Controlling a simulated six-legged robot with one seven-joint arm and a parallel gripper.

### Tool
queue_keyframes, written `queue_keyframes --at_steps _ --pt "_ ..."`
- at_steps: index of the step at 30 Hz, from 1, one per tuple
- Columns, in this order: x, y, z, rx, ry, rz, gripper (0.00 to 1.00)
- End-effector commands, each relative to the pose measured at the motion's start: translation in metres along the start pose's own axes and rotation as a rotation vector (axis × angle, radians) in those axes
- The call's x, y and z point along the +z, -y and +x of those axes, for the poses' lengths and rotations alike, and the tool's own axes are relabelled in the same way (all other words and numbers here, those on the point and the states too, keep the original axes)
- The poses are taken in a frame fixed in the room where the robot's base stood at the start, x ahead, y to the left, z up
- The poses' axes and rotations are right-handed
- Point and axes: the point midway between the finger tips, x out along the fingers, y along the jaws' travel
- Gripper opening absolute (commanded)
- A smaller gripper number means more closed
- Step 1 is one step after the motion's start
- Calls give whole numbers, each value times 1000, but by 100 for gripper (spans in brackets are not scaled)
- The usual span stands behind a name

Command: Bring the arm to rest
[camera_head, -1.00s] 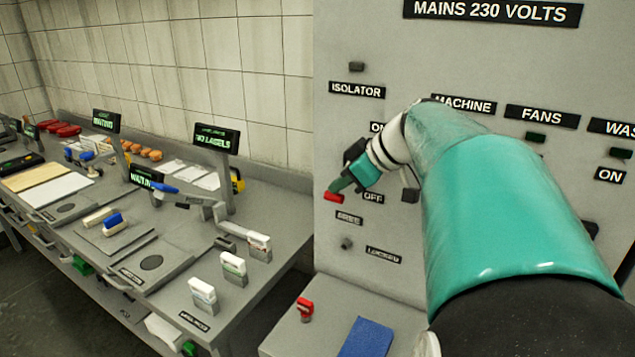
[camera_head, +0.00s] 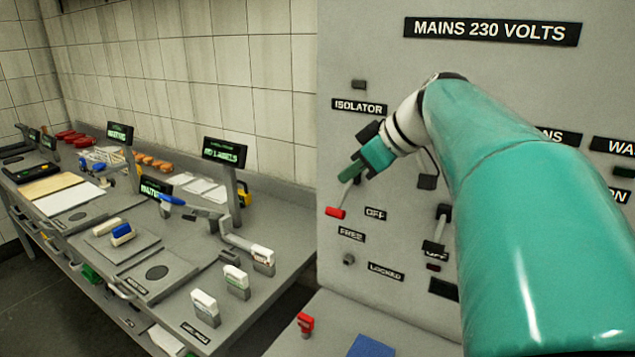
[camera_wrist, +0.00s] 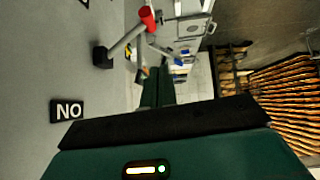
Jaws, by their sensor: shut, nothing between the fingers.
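My arm in its teal sleeve reaches across the grey mains panel (camera_head: 480,70) from the right in the head view. My gripper (camera_head: 352,170) is shut and empty. Its dark green fingers lie together in the wrist view (camera_wrist: 158,88). A lever with a red end (camera_head: 335,212) slants down to the left, beside the OFF and FREE labels. In the wrist view the red-ended lever (camera_wrist: 148,18) stands left of my fingers, with a gap in that picture. Whether the two touch cannot be told from the head view. My arm hides part of the panel's labels and switches.
A grey bench (camera_head: 215,265) with sign posts, label blocks and trays runs along the tiled wall at the left. A small red-topped key (camera_head: 305,323) and a blue pad (camera_head: 372,346) lie on the ledge below the panel. Other switches (camera_head: 437,235) stick out near my forearm.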

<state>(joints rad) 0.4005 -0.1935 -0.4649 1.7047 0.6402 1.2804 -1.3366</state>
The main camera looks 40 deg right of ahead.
Motion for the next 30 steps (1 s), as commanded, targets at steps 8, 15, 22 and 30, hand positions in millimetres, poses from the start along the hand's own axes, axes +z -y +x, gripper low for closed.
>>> queue_keyframes --at_steps 8,15,22,30 --pt "-3 5 -52 1 -1 -2 0" --pt "-2 7 -71 -1 1 -2 0" --pt "-1 7 -72 -2 1 0 0" --pt "4 76 -10 -65 88 138 0"
